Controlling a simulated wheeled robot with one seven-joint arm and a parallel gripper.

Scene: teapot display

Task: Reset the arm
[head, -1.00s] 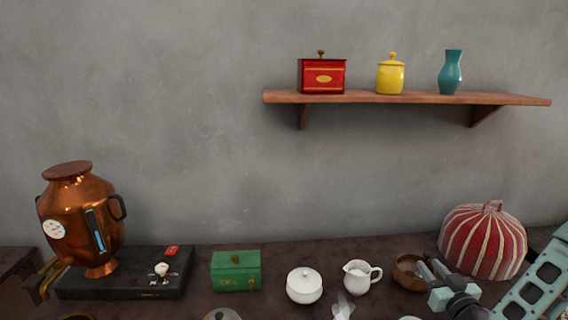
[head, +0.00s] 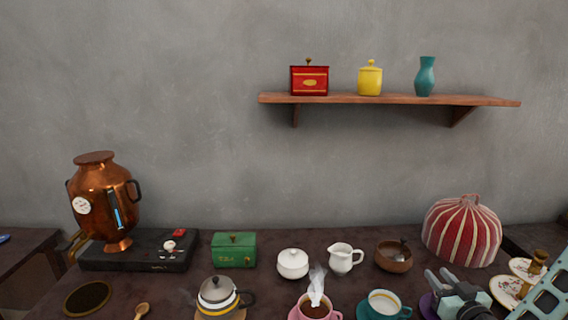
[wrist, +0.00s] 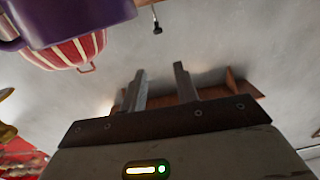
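My gripper (head: 441,281) is at the lower right of the head view, above the table's right side, to the right of the teal cup (head: 384,304) and below the wooden bowl (head: 393,256). In the wrist view my gripper (wrist: 159,88) shows two grey fingers spread apart with nothing between them. Behind them are the grey wall (wrist: 220,50) and the wooden shelf (wrist: 240,86). A purple cup (wrist: 75,22) is close at the upper left of that view, beside the fingers. Part of my arm covers the lower right corner of the head view.
The striped tea cosy (head: 462,231) stands behind my gripper. A steaming pink cup (head: 314,308), a teapot (head: 217,293), a white sugar bowl (head: 293,264) and a creamer (head: 343,259) crowd the table. Floral plates (head: 509,291) lie at right. The air above the table is clear.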

